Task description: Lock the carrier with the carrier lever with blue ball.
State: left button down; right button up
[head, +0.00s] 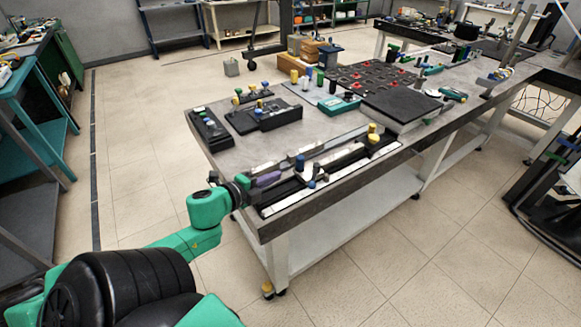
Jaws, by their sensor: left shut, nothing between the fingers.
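A long dark rail (335,172) with pale strips lies along the near edge of the workbench. On it a small pale carrier (309,171) stands left of the middle. A blue ball (300,159) tops a short post at the carrier, and a second small blue knob (312,184) sits lower on its near side. I cannot tell which is the lever's ball. My left gripper (248,187) is at the left end of the rail, shut and empty, beside a purple handle (268,179) and left of the carrier. Its fingertips are small and dark here. My right gripper is not in view.
A yellow-topped block (373,134) stands at the rail's right end. Black trays (262,118) with coloured knobs lie behind the rail. A dark flat box (401,106) and a teal tool (339,104) lie farther right. Bare workbench top (240,155) shows between rail and trays.

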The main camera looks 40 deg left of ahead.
aim_at(297, 162)
pick_arm(q)
jog(key=x, duration=0.6)
jog(key=shift+w+r, duration=0.1)
jog(key=shift+r, duration=0.3)
jog(key=shift+w, duration=0.6)
jog(key=shift+w+f, duration=0.1)
jog(key=shift+w, duration=0.05)
jog(key=shift+w+r, duration=0.25)
jog(key=shift+w, duration=0.1)
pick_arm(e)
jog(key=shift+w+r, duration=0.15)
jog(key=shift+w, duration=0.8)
